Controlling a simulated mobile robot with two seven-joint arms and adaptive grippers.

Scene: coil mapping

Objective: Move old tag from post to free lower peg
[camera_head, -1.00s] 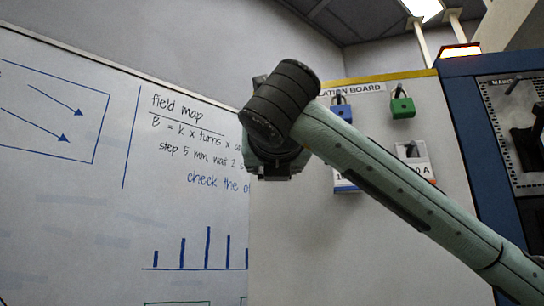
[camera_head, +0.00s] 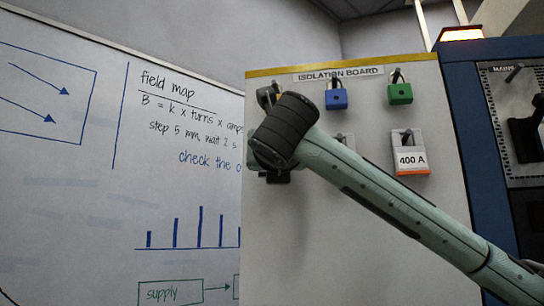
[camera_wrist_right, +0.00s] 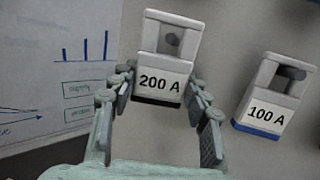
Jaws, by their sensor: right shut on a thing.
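My right gripper (camera_wrist_right: 161,82) is shut on the white 200 A tag (camera_wrist_right: 150,62), which has a black lower edge. A dark peg end shows in the tag's window; I cannot tell whether the tag still hangs on it. To its right in the wrist view, a white 100 A tag (camera_wrist_right: 273,97) with a blue lower edge hangs on a peg. In the head view, a 400 A tag (camera_head: 411,158) with an orange lower edge hangs on the board's lower right peg. My right wrist (camera_head: 285,130) hides the held tag there. My left gripper is out of view.
The isolation board (camera_head: 330,250) carries a blue padlock (camera_head: 336,99) and a green padlock (camera_head: 400,93) above the tags. A blue cabinet (camera_head: 476,130) stands to its right. A whiteboard (camera_head: 80,200) lies to the left. The lower board is bare.

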